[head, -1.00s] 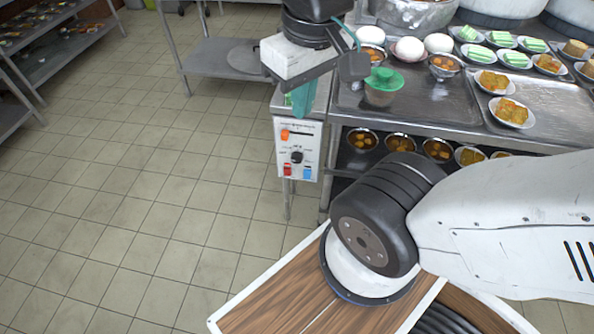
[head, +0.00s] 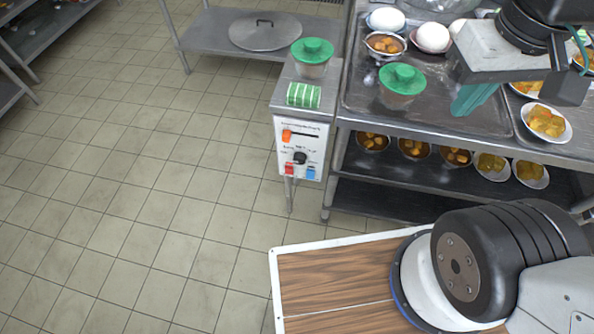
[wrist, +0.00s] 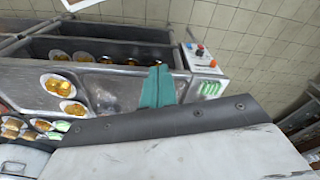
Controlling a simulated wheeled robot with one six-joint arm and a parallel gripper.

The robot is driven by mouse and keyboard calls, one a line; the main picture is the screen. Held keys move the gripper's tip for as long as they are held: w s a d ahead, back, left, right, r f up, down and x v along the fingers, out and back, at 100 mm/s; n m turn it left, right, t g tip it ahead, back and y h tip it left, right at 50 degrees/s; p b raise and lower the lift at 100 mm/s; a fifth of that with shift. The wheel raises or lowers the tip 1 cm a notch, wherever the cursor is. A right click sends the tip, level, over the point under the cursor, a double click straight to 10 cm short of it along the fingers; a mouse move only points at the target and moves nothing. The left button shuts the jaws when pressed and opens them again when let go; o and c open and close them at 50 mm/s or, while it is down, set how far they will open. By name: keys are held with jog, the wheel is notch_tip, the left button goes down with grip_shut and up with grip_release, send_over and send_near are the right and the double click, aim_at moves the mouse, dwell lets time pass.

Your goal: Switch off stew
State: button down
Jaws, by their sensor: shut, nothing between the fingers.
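The white control panel (head: 301,148) faces me on the front of a narrow metal stand. It carries an orange slider (head: 287,135) at the left of its slot, a black knob (head: 300,158), a red switch (head: 289,168) and a blue switch (head: 310,172). Its lettering is too small to read, so I cannot tell which control is the stew's. The panel also shows in the wrist view (wrist: 203,58), at upper right. My gripper (head: 468,100), with teal fingers, is shut and empty above the metal counter, right of the panel and apart from it.
A green-striped block (head: 304,95) and a green-lidded pot (head: 312,57) stand on the stand's top. Another green-lidded pot (head: 402,85), eggs and food dishes crowd the counter (head: 440,118). Bowls line the shelf below. Floor (head: 150,190) at left is clear.

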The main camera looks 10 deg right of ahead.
jog(key=w+a+f+n+h, duration=0.4)
jog(key=w+f+n, duration=0.1)
jog(key=f, duration=0.4)
jog(key=w+a+f+n+h, duration=0.35)
jog(key=f+n, duration=0.25)
jog(key=f, duration=0.2)
jog(key=w+a+f+n+h, duration=0.35)
jog(key=w+f+n, duration=0.2)
jog(key=f, duration=0.35)
jog(key=a+f+n+t+y, duration=0.2)
jog(key=a+f+n, duration=0.3)
jog(key=f, duration=0.4)
jog(key=w+a+f+n+t+y, duration=0.1)
jog(key=a+f+n+t+y, duration=0.2)
jog(key=f, duration=0.6)
jog(key=a+f+n+t+y, duration=0.2)
jog(key=a+f+n+t, duration=0.1)
jog(key=a+f+n, duration=0.4)
notch_tip(320, 180, down, 3)
jog(key=shift+w+a+f, duration=0.1)
jog(key=shift+w+a, duration=0.3)
jog(key=shift+a, duration=0.15)
jog(key=shift+n, duration=0.25)
